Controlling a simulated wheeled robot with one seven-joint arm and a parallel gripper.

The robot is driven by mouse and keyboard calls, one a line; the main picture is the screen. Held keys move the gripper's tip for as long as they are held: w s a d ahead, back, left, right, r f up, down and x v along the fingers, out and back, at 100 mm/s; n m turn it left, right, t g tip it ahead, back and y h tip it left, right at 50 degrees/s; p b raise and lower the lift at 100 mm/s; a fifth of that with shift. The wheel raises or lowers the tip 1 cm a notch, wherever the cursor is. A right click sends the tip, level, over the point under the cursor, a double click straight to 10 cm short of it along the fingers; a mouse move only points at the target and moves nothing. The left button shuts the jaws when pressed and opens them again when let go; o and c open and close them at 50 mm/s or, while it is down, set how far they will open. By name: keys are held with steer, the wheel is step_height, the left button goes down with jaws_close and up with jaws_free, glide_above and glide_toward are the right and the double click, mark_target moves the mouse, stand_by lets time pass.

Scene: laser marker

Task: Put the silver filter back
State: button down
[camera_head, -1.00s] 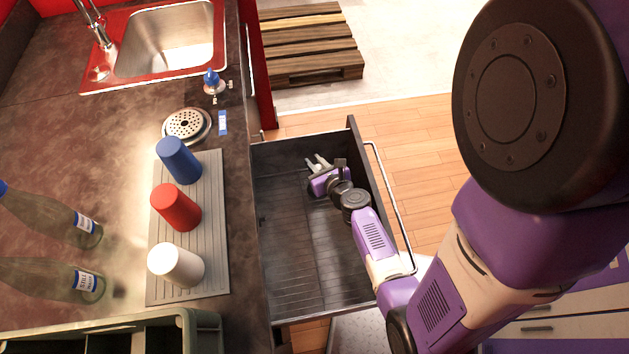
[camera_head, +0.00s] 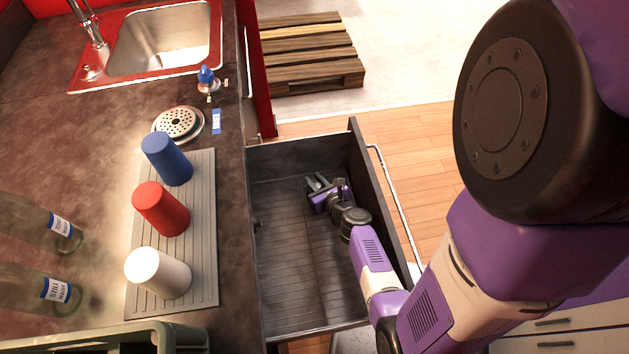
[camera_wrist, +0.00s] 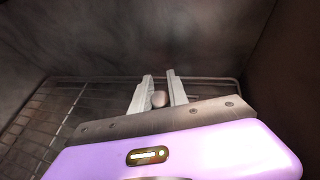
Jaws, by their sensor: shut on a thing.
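My gripper (camera_head: 317,183) is down inside the open drawer (camera_head: 363,150), near its far end. In the wrist view its two pale fingers (camera_wrist: 159,94) are shut on a small rounded grey knob (camera_wrist: 159,99). I cannot tell what larger thing the knob belongs to. Thin wire bars (camera_wrist: 62,108) show beside and behind the fingers, low in the drawer. A round silver perforated disc (camera_head: 178,122), which looks like a filter, lies on the counter left of the drawer, apart from my gripper.
Blue (camera_head: 167,158), red (camera_head: 161,208) and white (camera_head: 158,273) cups stand on a ribbed mat (camera_head: 205,240). The sink (camera_head: 165,40) is at the back. Drawer walls surround my gripper closely at the far end.

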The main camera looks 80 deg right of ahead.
steer(key=shift+f, duration=0.15)
steer(key=c, duration=1.3)
jaws_free()
